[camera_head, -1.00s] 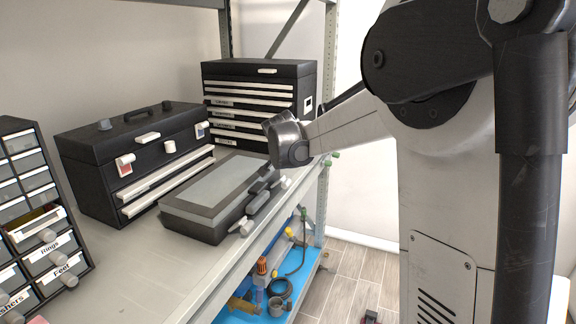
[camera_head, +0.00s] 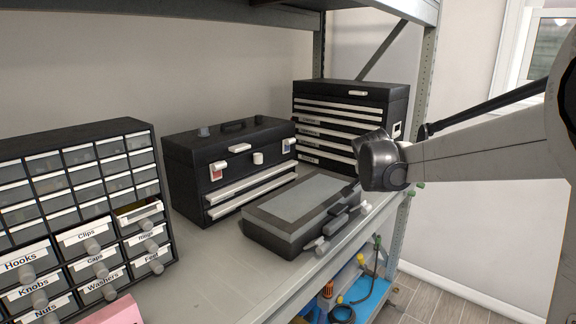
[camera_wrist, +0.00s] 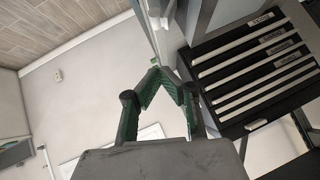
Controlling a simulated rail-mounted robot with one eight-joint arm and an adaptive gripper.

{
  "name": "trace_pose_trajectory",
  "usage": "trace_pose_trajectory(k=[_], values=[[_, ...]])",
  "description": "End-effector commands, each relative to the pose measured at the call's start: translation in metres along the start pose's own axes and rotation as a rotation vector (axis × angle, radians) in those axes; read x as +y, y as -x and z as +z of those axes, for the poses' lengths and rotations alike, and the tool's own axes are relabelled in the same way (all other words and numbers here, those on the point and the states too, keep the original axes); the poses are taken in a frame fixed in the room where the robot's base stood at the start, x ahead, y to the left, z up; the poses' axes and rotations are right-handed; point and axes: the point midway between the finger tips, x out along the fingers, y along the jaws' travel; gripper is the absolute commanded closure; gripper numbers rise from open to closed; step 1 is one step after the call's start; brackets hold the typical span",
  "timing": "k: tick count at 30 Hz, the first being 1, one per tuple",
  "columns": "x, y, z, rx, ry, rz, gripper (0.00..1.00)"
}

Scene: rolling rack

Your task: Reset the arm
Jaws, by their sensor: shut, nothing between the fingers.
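My gripper (camera_wrist: 170,76) shows in the wrist view with its green-padded fingers angled together at the tips. It is shut and empty. In the head view my arm reaches in from the right, and its dark wrist end is above the right end of the flat grey case, in front of the black multi-drawer chest (camera_head: 350,125). The fingers are hidden there. The flat grey case (camera_head: 300,208) lies closed on the shelf, its latches facing the front edge.
A black toolbox (camera_head: 230,165) stands behind the case. A labelled small-drawer cabinet (camera_head: 85,205) is at left, with one drawer (camera_head: 140,214) partly open. The rack's upright post (camera_head: 425,90) is close to my arm. A blue lower shelf (camera_head: 372,300) holds small items.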

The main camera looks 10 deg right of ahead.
Motion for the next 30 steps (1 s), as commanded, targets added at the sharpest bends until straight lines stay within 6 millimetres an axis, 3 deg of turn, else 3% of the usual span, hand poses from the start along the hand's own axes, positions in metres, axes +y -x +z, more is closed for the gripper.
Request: trace_pose_trajectory(k=[5,11,21,30], values=[[0.012,0.038,0.018,-0.033,0.073,-0.016,1.00],[0.037,0.096,0.055,-0.089,0.207,-0.048,1.00],[0.090,0.177,0.130,-0.176,0.437,-0.126,1.00],[0.144,0.228,0.206,-0.239,0.642,-0.215,1.00]])
